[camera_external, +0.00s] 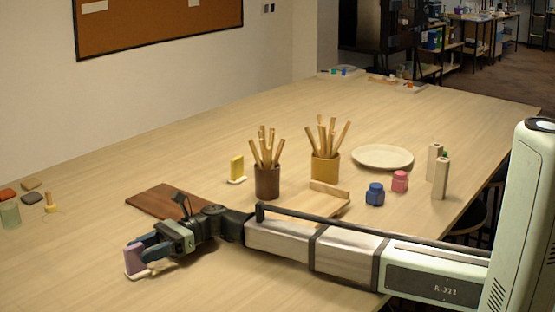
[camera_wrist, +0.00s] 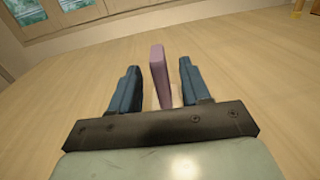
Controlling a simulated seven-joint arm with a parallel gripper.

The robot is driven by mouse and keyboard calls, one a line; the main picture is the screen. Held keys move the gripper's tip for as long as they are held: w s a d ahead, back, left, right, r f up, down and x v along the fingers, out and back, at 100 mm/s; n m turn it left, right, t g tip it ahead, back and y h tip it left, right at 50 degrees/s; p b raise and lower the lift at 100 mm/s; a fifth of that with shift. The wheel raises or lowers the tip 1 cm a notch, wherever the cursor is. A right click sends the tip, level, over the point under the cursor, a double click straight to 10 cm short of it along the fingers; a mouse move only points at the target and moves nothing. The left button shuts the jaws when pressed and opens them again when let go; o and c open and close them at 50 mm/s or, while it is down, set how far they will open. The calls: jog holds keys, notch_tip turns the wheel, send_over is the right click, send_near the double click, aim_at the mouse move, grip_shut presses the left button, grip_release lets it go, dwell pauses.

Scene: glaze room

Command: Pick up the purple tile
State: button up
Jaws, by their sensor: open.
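The purple tile (camera_external: 134,260) stands upright near the front left of the table, on a small pale base (camera_external: 141,274). My gripper (camera_external: 140,254) is low over the table, with its fingers at the tile. In the wrist view the tile (camera_wrist: 160,75) stands on edge between the two blue fingers of my gripper (camera_wrist: 158,85). A gap shows on each side of the tile, so the fingers are open around it and apart from it. The lower part of the tile is partly hidden by the gripper body.
A brown board (camera_external: 160,201) lies behind my gripper. A yellow tile (camera_external: 237,168) stands farther back, near a dark brown cup of sticks (camera_external: 267,183).

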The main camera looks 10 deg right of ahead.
aim_at(137, 271)
jog(key=shift+x, duration=1.55)
jog(key=shift+r, duration=0.1)
jog(key=shift+c, duration=0.5)
jog(key=shift+d, duration=0.1)
grip_shut()
